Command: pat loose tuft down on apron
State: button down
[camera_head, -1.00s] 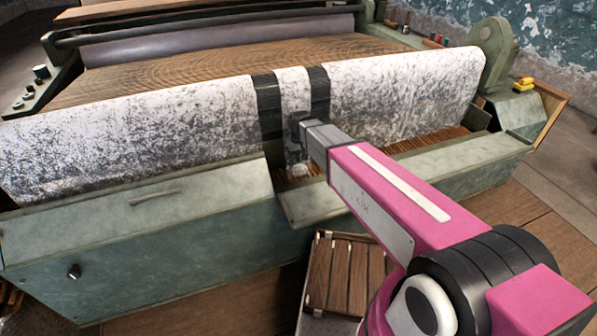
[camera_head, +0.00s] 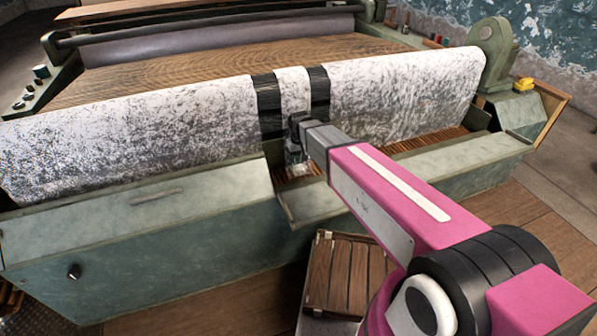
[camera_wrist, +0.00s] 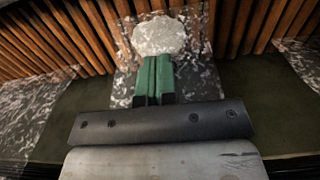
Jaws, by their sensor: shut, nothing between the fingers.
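The loose tuft (camera_wrist: 160,36) is a pale, lumpy wad at the top of the wrist view. It lies on a speckled grey-white fibre strip over the brown slats of the lattice apron (camera_wrist: 232,25). My gripper (camera_wrist: 157,60) has its green fingers shut together and empty. Their tips are at the tuft's near edge in the picture; I cannot tell whether they touch it. In the head view, my gripper (camera_head: 296,157) points down at the apron, in front of the hanging fibre sheet, and largely hides the tuft.
The white-grey fibre sheet (camera_head: 130,135) with black bands hangs behind my gripper. Green machine covers (camera_head: 140,205) run along the front. A slatted wooden crate (camera_head: 345,275) stands on the floor below. A yellow object (camera_head: 524,84) sits on the right end.

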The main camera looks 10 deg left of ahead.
jog(key=shift+f, duration=1)
jog(key=shift+r, duration=0.1)
dwell(0.6)
notch_tip(320, 180, up, 8)
dwell(1.0)
jog(key=shift+s, duration=0.1)
dwell(0.4)
